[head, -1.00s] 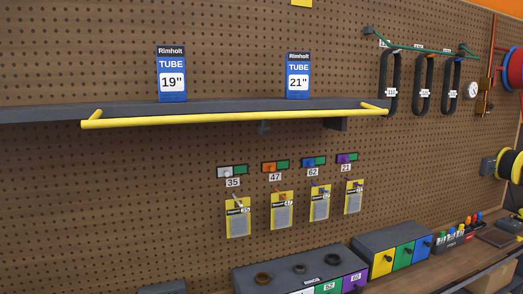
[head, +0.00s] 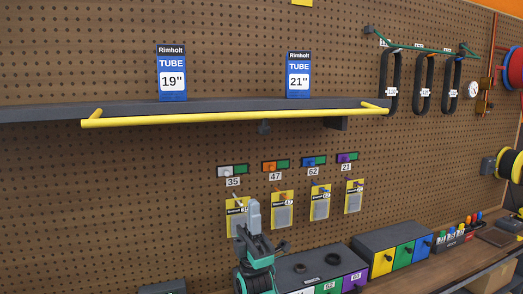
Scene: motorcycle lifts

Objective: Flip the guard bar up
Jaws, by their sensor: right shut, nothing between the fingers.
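The guard bar (head: 235,119) is a long yellow rail along the front of the dark grey shelf (head: 50,111). Short yellow end arms join it at both ends. It sits low, level with or slightly below the shelf's front edge. My right gripper (head: 253,207) is grey on a teal and black wrist. It points up, shut and empty, below the bar and apart from it in the picture. It covers part of the leftmost yellow hanging packet. My left gripper is not in view.
Two blue Rimholt tube boxes (head: 171,73) stand on the shelf. Several small yellow packets (head: 282,211) hang on the pegboard below. Black looped tubes (head: 423,85) hang at the right. Drawer boxes (head: 390,246) stand on the bench. Bare pegboard lies left of the packets.

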